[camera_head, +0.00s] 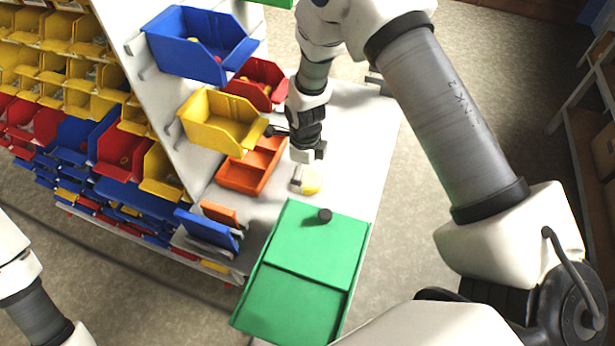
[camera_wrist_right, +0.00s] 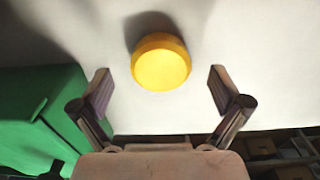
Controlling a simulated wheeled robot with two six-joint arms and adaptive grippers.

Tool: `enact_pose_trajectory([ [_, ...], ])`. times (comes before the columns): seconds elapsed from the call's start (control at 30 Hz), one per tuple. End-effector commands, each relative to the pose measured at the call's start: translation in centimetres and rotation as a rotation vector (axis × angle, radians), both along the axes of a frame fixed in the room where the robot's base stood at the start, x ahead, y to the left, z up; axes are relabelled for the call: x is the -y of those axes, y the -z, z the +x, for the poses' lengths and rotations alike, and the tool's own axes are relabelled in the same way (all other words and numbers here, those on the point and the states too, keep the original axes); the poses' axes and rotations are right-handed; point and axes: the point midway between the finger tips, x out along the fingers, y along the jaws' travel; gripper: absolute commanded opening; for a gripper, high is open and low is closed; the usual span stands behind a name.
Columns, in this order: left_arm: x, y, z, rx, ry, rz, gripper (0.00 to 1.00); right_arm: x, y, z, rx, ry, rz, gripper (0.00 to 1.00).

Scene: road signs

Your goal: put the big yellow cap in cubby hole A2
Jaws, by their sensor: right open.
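The big yellow cap (camera_wrist_right: 161,66) is a round, thick disc on the white surface in the right wrist view. It lies ahead of my right gripper (camera_wrist_right: 160,88), centred between the two spread fingers, and neither finger touches it. In the head view the cap (camera_head: 311,182) is small, just below my right gripper (camera_head: 310,153), with a pale patch at its left side. My right gripper is open and empty. My left gripper is out of view; only part of the left arm shows at lower left. I can read no A2 label.
An orange tray (camera_head: 245,178), a yellow bin (camera_head: 215,120), a red bin (camera_head: 262,80) and a blue bin (camera_head: 195,62) are to the left. The white tabletop (camera_head: 362,130) is clear on the right.

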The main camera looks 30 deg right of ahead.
Motion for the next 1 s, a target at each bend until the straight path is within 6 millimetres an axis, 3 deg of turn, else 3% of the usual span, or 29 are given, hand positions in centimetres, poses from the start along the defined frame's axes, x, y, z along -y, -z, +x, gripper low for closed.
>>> enact_pose_trajectory([
  [0.13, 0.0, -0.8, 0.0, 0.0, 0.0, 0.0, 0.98, 0.0, 2.0, 0.0, -0.001, 0.0, 0.0, 0.99],
  [0.33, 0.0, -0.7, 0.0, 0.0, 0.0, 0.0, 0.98, 0.0, 2.4, 0.0, 0.001, 0.0, 0.001, 0.99],
  [0.37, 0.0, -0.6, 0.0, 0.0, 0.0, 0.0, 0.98, 0.0, 2.4, 0.0, 0.0, 0.0, 0.0, 0.96],
  [0.4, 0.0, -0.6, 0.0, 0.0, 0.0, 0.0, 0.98, 0.0, 2.4, 0.0, 0.0, 0.0, 0.0, 0.81],
  [0.5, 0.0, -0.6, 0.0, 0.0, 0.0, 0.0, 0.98, 0.0, 2.4, 0.0, 0.0, 0.0, 0.0, 0.52],
  [0.7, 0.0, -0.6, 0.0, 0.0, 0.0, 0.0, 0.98, 0.0, 2.3, 0.0, 0.0, 0.0, 0.0, 0.46],
  [1.0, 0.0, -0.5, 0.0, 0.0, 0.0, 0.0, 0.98, 0.0, 1.9, 0.1, 0.001, 0.0, 0.0, 0.46],
])
